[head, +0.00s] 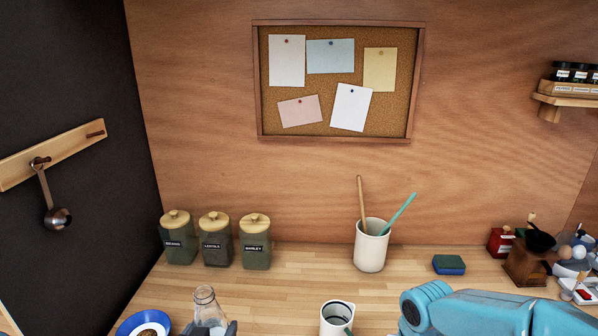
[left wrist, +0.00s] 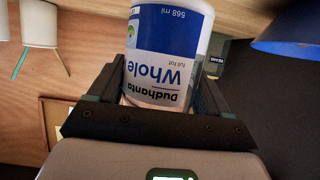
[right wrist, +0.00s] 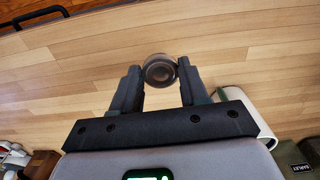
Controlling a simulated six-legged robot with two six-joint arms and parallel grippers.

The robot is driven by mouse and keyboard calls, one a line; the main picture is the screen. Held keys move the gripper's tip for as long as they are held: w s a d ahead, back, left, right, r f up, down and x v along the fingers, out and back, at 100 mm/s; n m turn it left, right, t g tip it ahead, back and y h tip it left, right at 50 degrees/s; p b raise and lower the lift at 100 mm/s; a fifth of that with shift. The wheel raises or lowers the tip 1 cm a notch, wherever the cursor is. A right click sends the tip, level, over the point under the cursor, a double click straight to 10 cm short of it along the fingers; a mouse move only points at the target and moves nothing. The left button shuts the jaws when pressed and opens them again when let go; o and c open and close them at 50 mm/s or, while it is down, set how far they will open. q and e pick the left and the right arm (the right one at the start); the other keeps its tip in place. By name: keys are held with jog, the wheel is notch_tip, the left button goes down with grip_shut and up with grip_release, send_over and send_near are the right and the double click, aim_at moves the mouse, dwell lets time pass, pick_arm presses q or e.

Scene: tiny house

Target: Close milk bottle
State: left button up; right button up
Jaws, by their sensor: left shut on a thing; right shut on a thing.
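The milk bottle (head: 204,301) stands upright at the bottom of the head view, with a clear glass neck and no cap seen on its top. My left gripper (head: 211,329) is shut on its body. In the left wrist view, the bottle's blue and white label (left wrist: 165,60) shows upside down between the fingers. My right gripper (right wrist: 159,74) is shut on a small round greyish cap (right wrist: 159,71), held between its fingertips over the wooden counter. The right gripper and cap are out of the head view.
Three jars (head: 214,248), a utensil holder (head: 370,250) and a sponge (head: 449,265) line the back. Counter (head: 290,280) between them is clear.

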pick_arm(q)
jog(key=shift+w, duration=0.1)
jog(key=shift+d, duration=0.1)
jog(key=s+d+f+m+g+h, duration=0.1)
jog(key=d+m+g+h, duration=0.1)
jog(key=d+m+h, duration=0.2)
jog(key=s+d+f+m+g+h, duration=0.2)
jog(key=d+m+h, duration=0.2)
jog(key=d, duration=0.3)
jog(key=s+d+f+m+g+h, duration=0.1)
jog(key=s+d+m+g+h, duration=0.1)
jog(key=d, duration=0.4)
jog(key=shift+f+m+g+h, duration=0.15)
jog(key=shift+m+g+h, duration=0.35)
jog(key=shift+m+h, duration=0.5)
jog(key=shift+s+d+m, duration=0.15)
jog(key=shift+d+m, duration=0.1)
jog(key=shift+m, duration=0.05)
jog(key=shift+f+g, duration=0.1)
jog(key=shift+g, duration=0.2)
